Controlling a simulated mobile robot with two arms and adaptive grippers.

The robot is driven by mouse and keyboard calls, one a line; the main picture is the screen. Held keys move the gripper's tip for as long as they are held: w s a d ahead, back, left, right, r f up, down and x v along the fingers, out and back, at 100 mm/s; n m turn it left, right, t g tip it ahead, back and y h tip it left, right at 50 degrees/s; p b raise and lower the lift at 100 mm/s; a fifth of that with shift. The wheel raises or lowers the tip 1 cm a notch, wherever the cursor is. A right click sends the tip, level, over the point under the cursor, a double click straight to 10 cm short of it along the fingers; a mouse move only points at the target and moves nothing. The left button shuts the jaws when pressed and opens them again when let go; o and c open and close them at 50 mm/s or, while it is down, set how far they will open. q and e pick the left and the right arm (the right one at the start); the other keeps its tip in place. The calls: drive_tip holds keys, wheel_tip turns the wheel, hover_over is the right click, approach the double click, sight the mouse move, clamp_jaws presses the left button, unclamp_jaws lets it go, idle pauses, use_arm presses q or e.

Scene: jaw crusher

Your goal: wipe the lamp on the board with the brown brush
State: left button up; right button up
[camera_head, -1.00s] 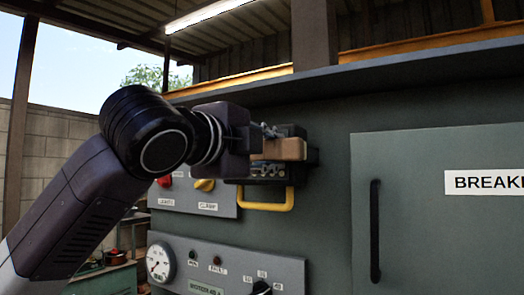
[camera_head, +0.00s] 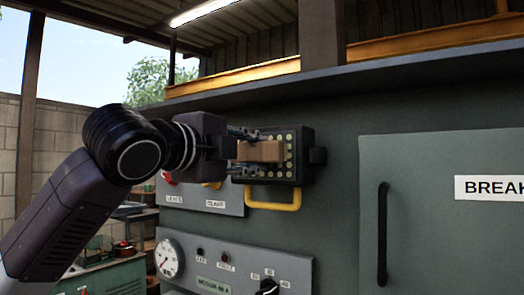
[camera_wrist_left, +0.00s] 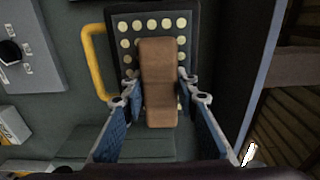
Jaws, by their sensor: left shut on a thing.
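The brown brush (camera_head: 262,152) is a plain brown block held level in my left gripper (camera_head: 250,153). In the left wrist view the brush (camera_wrist_left: 158,85) sits between the two blue-grey fingers, which are shut on its sides. The lamp (camera_head: 306,155) is a black box with rows of pale yellow dots and a yellow handle (camera_head: 273,205) below. The brush is in front of its face and hides the middle. In the left wrist view the lamp (camera_wrist_left: 207,20) lies behind the brush; I cannot tell if they touch. My right gripper is not in view.
A grey cabinet door (camera_head: 440,215) with a black handle is to the right. A control panel with a gauge (camera_head: 169,257) and knobs is below the lamp. A grey ledge (camera_head: 400,79) runs above. A green workbench (camera_head: 108,278) is at lower left.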

sight(240, 153)
use_arm(q)
drive_tip(key=shift+w+a, duration=0.85)
drive_tip(key=shift+a, duration=0.3)
drive_tip(key=shift+s, duration=0.2)
drive_tip(key=shift+b+v, duration=0.45)
drive_tip(key=shift+v, duration=0.3)
drive_tip(key=shift+b+v, duration=0.45)
drive_tip(key=shift+v, duration=1.5)
drive_tip(key=shift+s+a, duration=0.1)
drive_tip(key=v, duration=0.3)
drive_tip(key=shift+b, duration=0.35)
